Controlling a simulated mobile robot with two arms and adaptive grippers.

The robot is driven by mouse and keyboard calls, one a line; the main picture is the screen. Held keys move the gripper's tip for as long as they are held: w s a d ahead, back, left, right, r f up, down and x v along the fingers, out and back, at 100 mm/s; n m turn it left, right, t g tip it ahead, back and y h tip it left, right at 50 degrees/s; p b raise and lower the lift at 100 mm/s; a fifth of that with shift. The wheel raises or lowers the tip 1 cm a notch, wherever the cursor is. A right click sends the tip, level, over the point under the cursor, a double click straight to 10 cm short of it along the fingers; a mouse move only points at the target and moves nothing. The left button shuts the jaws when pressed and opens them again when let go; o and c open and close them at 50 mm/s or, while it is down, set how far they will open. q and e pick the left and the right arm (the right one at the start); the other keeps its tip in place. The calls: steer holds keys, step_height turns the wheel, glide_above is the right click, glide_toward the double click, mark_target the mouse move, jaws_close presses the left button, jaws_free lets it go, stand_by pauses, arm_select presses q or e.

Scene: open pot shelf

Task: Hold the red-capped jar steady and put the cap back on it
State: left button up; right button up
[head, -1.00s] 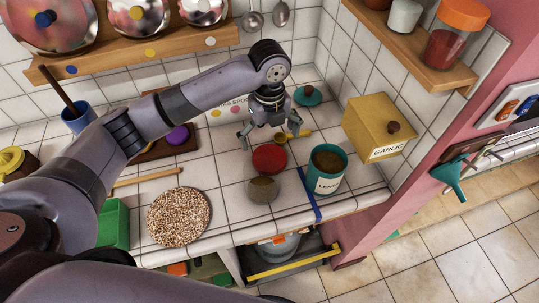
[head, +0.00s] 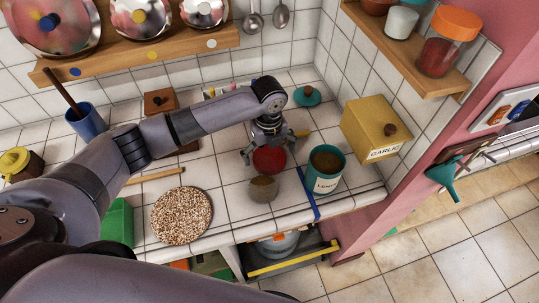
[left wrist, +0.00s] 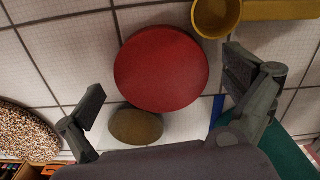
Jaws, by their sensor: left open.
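The red cap (head: 269,159) lies on the white tiled counter, just behind the jar. The jar (head: 263,188) is uncapped and upright, with brownish contents showing at its mouth. My left gripper (head: 268,155) is open over the cap, its fingers spread to either side. In the left wrist view the round red cap (left wrist: 160,68) shows between the open fingers, nothing held, and the jar's mouth (left wrist: 136,126) is just below it. I cannot tell the exact height of the fingers above the counter. My right gripper is not in view.
A teal lentil canister (head: 326,184) stands open to the jar's right, beyond blue tape (head: 308,197). A yellow scoop (left wrist: 214,16) lies close behind the cap. A speckled round mat (head: 181,215) is at left, a yellow garlic box (head: 374,130) at right. The counter's front edge is near the jar.

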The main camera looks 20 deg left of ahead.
arm_select(q)
steer(key=shift+f, duration=0.15)
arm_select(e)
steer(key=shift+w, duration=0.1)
arm_select(q)
steer(key=shift+c, duration=0.4)
steer(key=c, duration=0.8)
step_height(320, 180, up, 20)
steer(key=b, duration=0.2)
steer(key=shift+b, duration=0.4)
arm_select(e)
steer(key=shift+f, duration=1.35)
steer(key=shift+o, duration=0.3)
